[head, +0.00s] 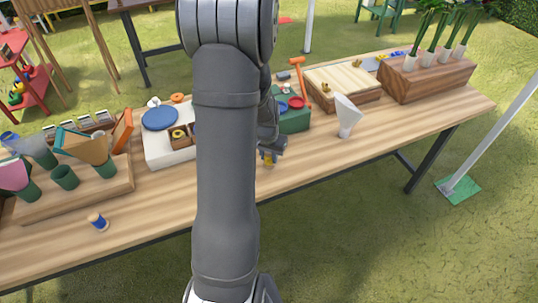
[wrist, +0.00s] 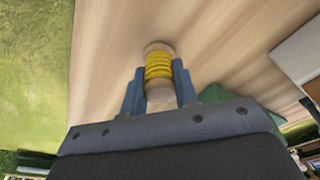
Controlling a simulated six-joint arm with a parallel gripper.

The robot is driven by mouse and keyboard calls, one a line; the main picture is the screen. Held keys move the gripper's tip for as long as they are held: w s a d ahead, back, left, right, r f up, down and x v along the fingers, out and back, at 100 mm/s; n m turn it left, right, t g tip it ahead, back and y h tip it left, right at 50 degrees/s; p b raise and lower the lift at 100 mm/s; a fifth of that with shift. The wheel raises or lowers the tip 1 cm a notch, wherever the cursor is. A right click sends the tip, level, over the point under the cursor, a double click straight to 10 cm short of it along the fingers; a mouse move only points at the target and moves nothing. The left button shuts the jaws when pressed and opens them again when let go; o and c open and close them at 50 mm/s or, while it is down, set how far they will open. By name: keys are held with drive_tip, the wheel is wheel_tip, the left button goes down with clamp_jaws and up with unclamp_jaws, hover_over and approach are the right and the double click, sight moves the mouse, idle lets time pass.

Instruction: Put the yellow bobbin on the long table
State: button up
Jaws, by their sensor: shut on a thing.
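The yellow bobbin (wrist: 159,66), yellow thread on a pale wooden spool, is between the two fingers of my gripper (wrist: 160,88) in the wrist view. My gripper is shut on it. In the head view my gripper (head: 270,151) is low over the front part of the long table (head: 330,150), and a little of the yellow bobbin (head: 268,159) shows below it. My arm hides much of the middle of the table. I cannot tell whether the bobbin touches the table top.
A blue bobbin (head: 98,221) stands at the table's left front. A wooden tray (head: 110,192) with green pots is at the left. A planter box (head: 428,80) is at the far right. The right front table top is clear.

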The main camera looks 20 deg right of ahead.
sight(267, 167)
drive_tip(key=shift+f, duration=0.15)
drive_tip(key=o, duration=1)
drive_tip(key=shift+c, duration=0.2)
wheel_tip(267, 167, up, 12)
drive_tip(key=s+a, duration=0.1)
drive_tip(key=shift+s+a, duration=0.15)
drive_tip(key=f, duration=0.4)
drive_tip(key=w+d+f, duration=0.1)
drive_tip(key=f, duration=0.7)
drive_tip(key=shift+w+d, duration=0.15)
drive_tip(key=shift+r, duration=1.6)
